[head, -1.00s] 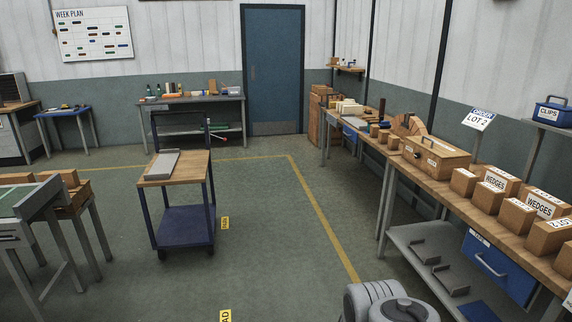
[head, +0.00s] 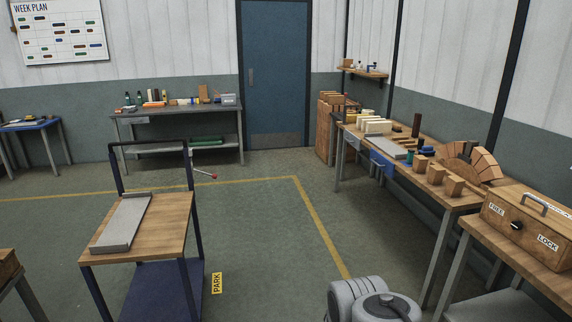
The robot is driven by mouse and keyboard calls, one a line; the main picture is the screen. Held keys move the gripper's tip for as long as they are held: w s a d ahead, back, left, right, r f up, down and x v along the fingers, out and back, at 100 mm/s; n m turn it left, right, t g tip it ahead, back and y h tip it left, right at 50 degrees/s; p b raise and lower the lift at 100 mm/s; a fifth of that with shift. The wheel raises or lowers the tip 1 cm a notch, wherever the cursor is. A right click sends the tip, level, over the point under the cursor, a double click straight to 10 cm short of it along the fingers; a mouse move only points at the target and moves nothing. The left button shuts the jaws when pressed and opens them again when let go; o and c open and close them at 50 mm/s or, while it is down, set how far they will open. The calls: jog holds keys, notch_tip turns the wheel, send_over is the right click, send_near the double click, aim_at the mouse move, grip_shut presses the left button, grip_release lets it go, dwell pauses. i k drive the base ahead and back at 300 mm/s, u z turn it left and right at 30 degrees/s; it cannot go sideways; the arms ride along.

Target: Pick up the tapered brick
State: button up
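An arch of tapered tan bricks (head: 486,166) stands on the right-hand bench (head: 455,199). Several loose brown blocks stand in a row just left of the arch, among them a front block (head: 453,186), a middle block (head: 436,174) and a back block (head: 420,163). From here I cannot tell which loose block is tapered. My gripper is not in view. Only a grey part of my arm shows at the bottom, well short of the bench.
A wooden box marked FREE and LOCK (head: 522,228) sits on the nearer bench at right. A trolley (head: 165,213) with a grey tray (head: 122,224) stands at left. Cream bricks (head: 374,126) lie farther along the right-hand bench. The floor between trolley and benches is clear.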

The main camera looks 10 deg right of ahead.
aim_at(436, 173)
jog(key=z, duration=0.25)
jog(key=i, duration=2.55)
jog(key=z, duration=1)
jog(key=i, duration=2.3)
jog(key=z, duration=0.5)
